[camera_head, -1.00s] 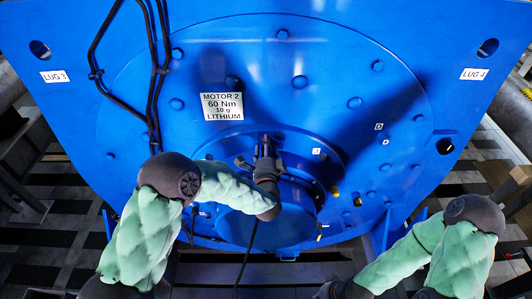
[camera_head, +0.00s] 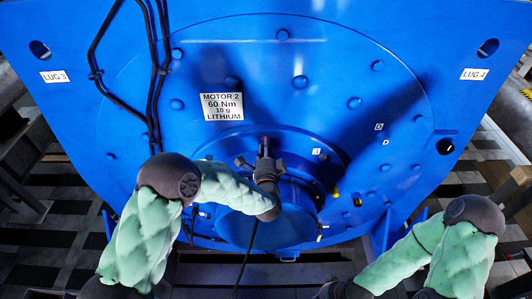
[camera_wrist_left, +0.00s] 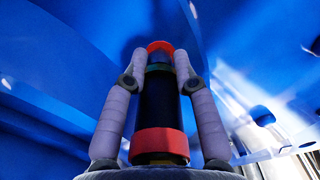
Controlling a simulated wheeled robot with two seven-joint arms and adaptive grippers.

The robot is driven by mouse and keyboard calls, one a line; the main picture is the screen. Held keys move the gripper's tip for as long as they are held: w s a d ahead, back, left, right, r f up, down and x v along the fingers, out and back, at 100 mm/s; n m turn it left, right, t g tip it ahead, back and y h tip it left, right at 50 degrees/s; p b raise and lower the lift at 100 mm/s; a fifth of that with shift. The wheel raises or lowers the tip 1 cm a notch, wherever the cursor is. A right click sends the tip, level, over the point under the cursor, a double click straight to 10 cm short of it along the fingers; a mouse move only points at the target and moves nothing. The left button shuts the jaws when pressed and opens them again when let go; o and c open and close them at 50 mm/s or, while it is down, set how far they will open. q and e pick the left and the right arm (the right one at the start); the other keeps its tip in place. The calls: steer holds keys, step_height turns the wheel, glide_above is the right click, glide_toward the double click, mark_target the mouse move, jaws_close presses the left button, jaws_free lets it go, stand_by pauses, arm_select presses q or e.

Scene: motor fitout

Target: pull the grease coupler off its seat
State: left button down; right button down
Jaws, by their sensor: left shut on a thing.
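The grease coupler (camera_wrist_left: 158,105) is a dark cylinder with a red band low down, a green ring higher up and a red top end. In the left wrist view it stands between the two grey fingers of my left gripper (camera_wrist_left: 160,62), which is shut on it near the green ring. In the head view my left gripper (camera_head: 264,159) is at the motor hub, and the coupler's dark upper part (camera_head: 265,146) shows above it. The seat is not clearly visible, so I cannot tell whether the coupler touches it. My right gripper is below the frame; only its arm shows.
The blue motor face (camera_head: 330,60) fills the view, with bolts around it and a label plate (camera_head: 222,106) reading MOTOR 2, 60 Nm, 10 g, LITHIUM. Black cables (camera_head: 153,80) run down its left side. A thin dark cable (camera_head: 245,268) hangs below my left gripper.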

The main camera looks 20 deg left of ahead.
arm_select(q)
steer(key=shift+p+v, duration=0.65)
steer(key=shift+v, duration=2.3)
steer(key=shift+r, duration=0.1)
steer(key=p+v, duration=0.6)
steer(key=v, duration=1.6)
steer(key=shift+s, duration=0.1)
